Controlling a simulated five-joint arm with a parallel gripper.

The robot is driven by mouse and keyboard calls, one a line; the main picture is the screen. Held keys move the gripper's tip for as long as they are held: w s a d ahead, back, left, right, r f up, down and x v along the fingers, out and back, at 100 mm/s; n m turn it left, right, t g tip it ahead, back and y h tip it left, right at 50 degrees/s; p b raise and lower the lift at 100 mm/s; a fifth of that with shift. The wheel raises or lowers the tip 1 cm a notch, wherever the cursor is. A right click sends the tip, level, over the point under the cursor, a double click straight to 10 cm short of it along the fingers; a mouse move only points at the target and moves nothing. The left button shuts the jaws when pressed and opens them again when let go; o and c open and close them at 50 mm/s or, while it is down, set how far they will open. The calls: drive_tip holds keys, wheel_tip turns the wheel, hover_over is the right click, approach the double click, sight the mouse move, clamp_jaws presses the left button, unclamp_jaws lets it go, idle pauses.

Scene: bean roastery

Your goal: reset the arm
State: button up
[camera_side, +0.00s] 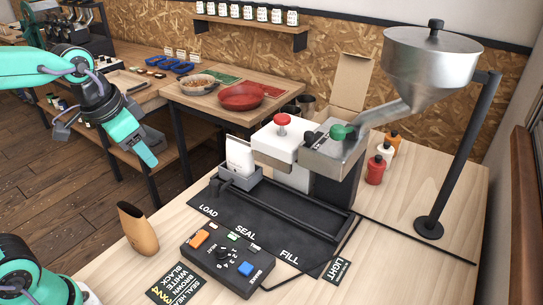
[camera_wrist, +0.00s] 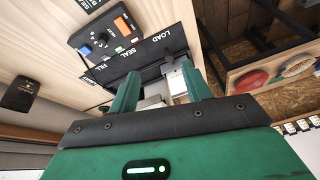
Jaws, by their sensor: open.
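My gripper (camera_side: 141,146) hangs in the air at the left of the side view, beyond the front left of the bench, with its teal fingers pointing down. In the wrist view my gripper (camera_wrist: 159,88) shows two green fingers spread apart with nothing held between them. A white pouch (camera_side: 239,156) stands in a grey holder by the LOAD mark, well to the right of my gripper. It shows partly between the fingers in the wrist view, in the distance. My arm is bent, with its upper link raised at the left edge.
A control box (camera_side: 205,262) with orange and blue buttons sits at the bench front. The sealer (camera_side: 280,138) and steel hopper (camera_side: 425,65) stand behind. A red bowl (camera_side: 240,97) rests on the back table. Air around my gripper is clear.

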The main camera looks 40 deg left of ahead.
drive_tip(key=s+n+t, duration=0.1)
drive_tip(key=s+n, duration=0.1)
drive_tip(key=s, duration=0.4)
drive_tip(key=shift+s+f+n+t, duration=0.15)
drive_tip(key=shift+f+n+t, duration=0.15)
idle(1.3)
